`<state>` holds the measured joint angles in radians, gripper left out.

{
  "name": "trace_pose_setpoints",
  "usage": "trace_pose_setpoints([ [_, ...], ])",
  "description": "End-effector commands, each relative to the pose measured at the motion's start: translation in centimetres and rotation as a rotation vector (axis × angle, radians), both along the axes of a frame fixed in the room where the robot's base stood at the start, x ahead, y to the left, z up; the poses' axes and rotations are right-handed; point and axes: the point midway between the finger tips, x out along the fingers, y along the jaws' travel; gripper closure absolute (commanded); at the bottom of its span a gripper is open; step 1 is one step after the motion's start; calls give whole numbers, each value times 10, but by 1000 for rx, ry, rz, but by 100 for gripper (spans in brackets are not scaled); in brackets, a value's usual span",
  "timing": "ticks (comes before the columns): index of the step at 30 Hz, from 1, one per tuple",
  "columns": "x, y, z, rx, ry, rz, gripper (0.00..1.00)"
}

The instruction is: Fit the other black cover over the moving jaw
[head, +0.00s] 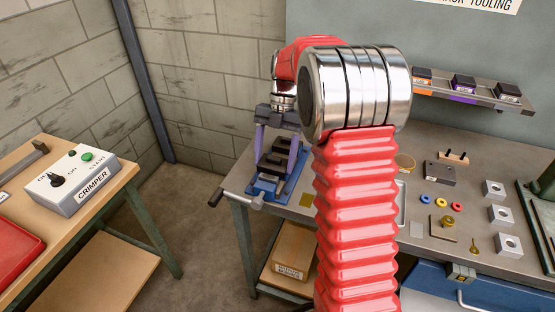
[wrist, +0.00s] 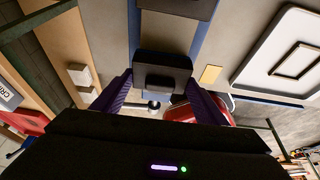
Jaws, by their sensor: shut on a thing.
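The vise stands at the left corner of the grey bench, with a blue base (head: 262,187) and a handle (head: 240,197) towards the front left. My gripper (wrist: 160,80) points down over it, its two purple fingers shut on the sides of a black cover (wrist: 162,65). In the head view, two black blocks (head: 279,145) show between and below the fingers, one in front of the other. Another black piece (wrist: 180,8) lies at the wrist view's top edge, apart from the held cover. The moving jaw is mostly hidden; I cannot tell whether the held cover sits fully on it.
My red arm hides the bench middle. A tray (wrist: 290,60) lies beside the vise. Small washers, blocks and brass parts (head: 443,222) lie at the right. A rack (head: 465,88) hangs on the back panel. A crimper box (head: 80,180) stands on the left table.

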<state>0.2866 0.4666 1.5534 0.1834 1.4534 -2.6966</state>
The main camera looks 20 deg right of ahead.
Motion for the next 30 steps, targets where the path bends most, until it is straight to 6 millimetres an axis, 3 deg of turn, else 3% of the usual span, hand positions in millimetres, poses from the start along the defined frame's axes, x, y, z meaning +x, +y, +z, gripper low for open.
trace_pose_setpoints([
  [1,-6,0,-32,5,37,4,57],
  [3,-5,0,-32,5,37,4,57],
  [4,-5,0,-32,5,37,4,32],
  [12,-5,-1,-32,5,38,4,13],
  [23,-4,-3,-29,4,37,1,12],
  [30,-2,-10,-4,3,26,-3,12],
])
